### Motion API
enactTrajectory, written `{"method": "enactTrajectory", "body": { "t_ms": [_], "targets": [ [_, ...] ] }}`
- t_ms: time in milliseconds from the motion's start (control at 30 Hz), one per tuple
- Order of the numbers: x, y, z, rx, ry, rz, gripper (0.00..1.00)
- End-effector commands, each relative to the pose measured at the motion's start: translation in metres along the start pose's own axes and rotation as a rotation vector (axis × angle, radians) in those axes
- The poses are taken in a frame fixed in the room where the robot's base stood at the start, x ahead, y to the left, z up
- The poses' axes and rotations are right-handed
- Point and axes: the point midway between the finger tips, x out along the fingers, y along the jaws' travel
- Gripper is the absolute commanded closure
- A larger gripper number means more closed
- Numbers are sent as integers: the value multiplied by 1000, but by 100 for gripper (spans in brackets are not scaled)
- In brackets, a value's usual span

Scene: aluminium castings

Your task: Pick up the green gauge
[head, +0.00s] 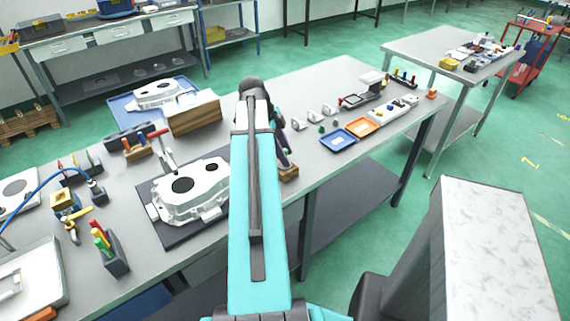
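I cannot tell for sure which thing is the green gauge. Small dark green pieces (322,129) lie on the bench left of the blue tray (338,140). My gripper (285,158) is a dark shape low over the bench's front edge, beside a small wooden block (289,173). My teal arm hides most of it, so its fingers and any held thing are unclear.
A white casting (190,192) sits on a dark mat left of my arm, with a wooden box (194,112) behind. An orange tray (361,126), a white strip of parts (393,109) and a second rack (404,79) stand right. Bare bench (330,78) lies behind them.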

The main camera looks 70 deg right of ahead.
Motion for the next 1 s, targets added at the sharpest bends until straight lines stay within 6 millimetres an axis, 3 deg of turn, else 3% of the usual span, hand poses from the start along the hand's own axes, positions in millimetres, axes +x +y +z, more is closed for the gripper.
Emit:
{"method": "enactTrajectory", "body": {
  "t_ms": [267, 500, 533, 1000],
  "targets": [
    [0, 0, 0, 0, 0, 0, 62],
    [0, 0, 0, 1, 0, 1, 99],
    [0, 0, 0, 1, 0, 1, 100],
    [-1, 0, -1, 1, 0, 0, 100]
  ]
}}
